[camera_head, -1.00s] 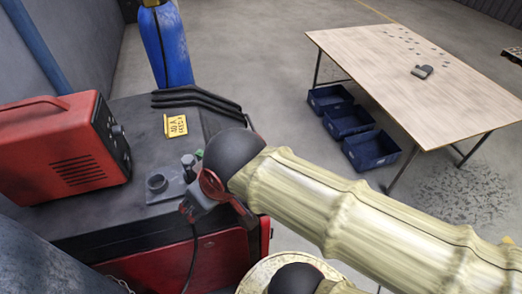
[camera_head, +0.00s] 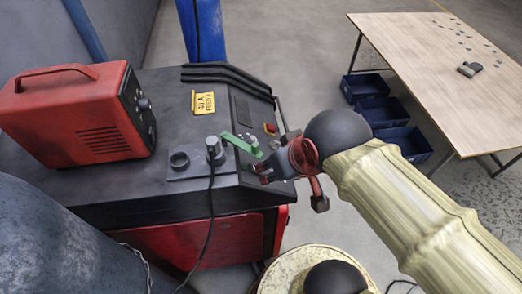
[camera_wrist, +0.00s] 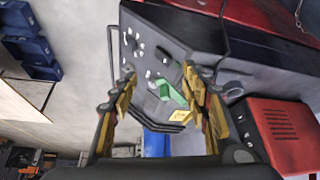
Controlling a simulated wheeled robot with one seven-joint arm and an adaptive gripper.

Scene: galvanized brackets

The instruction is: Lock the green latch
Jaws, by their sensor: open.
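The green latch (camera_head: 240,143) is a short green bar on the sloping end of the dark machine's top, beside a grey cylindrical connector (camera_head: 214,148). In the wrist view the green latch (camera_wrist: 172,93) shows between my fingers, nearer the right one, and beyond them. My gripper (camera_head: 264,171) is close to the latch's near right side in the head view. In the wrist view my gripper (camera_wrist: 160,75) has its yellow fingers spread wide with nothing between them. I cannot tell whether a finger touches the latch.
A red welder box (camera_head: 80,115) stands on the machine top (camera_head: 160,105), with a yellow label (camera_head: 203,102) and dark bars (camera_head: 225,78) behind. A cable hangs from the connector. A blue cylinder (camera_head: 202,30) stands behind. Blue bins (camera_head: 380,108) and a wooden table (camera_head: 440,70) are at right.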

